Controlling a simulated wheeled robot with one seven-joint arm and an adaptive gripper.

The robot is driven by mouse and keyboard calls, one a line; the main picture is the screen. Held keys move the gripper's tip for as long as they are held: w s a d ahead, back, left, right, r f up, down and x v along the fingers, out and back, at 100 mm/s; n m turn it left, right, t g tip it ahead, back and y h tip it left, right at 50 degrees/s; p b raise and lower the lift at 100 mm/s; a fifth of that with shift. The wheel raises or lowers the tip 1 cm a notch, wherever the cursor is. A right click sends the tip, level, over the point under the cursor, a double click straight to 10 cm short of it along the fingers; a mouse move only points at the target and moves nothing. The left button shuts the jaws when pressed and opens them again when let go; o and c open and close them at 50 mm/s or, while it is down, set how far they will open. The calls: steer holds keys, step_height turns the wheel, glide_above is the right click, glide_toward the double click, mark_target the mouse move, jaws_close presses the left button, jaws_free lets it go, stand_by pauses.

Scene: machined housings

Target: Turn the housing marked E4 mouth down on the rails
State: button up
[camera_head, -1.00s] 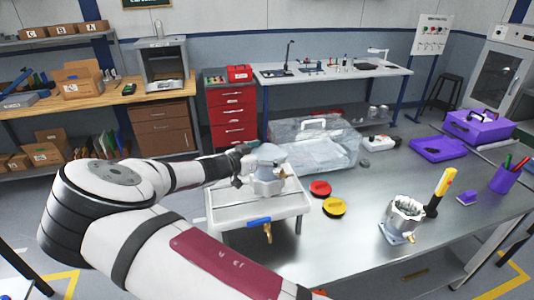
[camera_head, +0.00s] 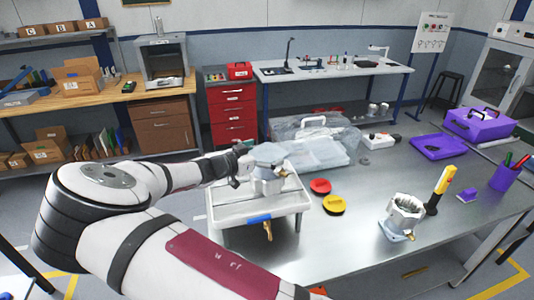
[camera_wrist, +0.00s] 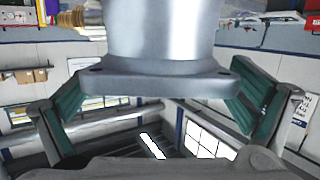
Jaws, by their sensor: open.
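A grey metal housing (camera_head: 267,184) stands on the white tray-like stand (camera_head: 258,219) at the table's left end. Its wide flat flange is on top and its narrower body points down, so its mouth appears to face down. No mark is readable on it. My gripper (camera_head: 247,158) reaches it from the left. In the wrist view the flange (camera_wrist: 160,86) lies between the two green finger pads of my open gripper (camera_wrist: 158,104). I cannot tell whether a pad touches it. The rails under the housing are not clear.
A second housing (camera_head: 404,218) stands mouth up at the right, near a yellow-handled tool (camera_head: 440,188). Red (camera_head: 320,187) and yellow (camera_head: 335,204) round parts lie right of the stand. The table's front middle is clear.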

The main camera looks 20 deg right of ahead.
steer(key=v, duration=1.1)
steer(key=s+d+r+n+g+y, duration=0.1)
steer(key=s+d+r+g+y, duration=0.2)
steer(key=s+d+g+y, duration=0.55)
steer(key=s+d+r+n+t+y, duration=0.1)
steer(key=s+r+n+t+y, duration=0.15)
steer(key=s+r, duration=0.45)
steer(key=s+r+n+t+y, duration=0.15)
steer(key=s+r+n, duration=0.25)
steer(key=s, duration=0.6)
steer(key=s+d+r+n+t+y, duration=0.15)
steer(key=s+r+n, duration=0.3)
steer(key=s, duration=0.45)
steer(key=w+f+h+b, duration=0.1)
steer(key=w+f+b, duration=0.5)
steer(key=w, duration=0.3)
steer(key=shift+a+f+m+t+b, duration=0.3)
steer(key=shift+a+f+t+b, duration=0.15)
steer(key=shift+b, duration=0.2)
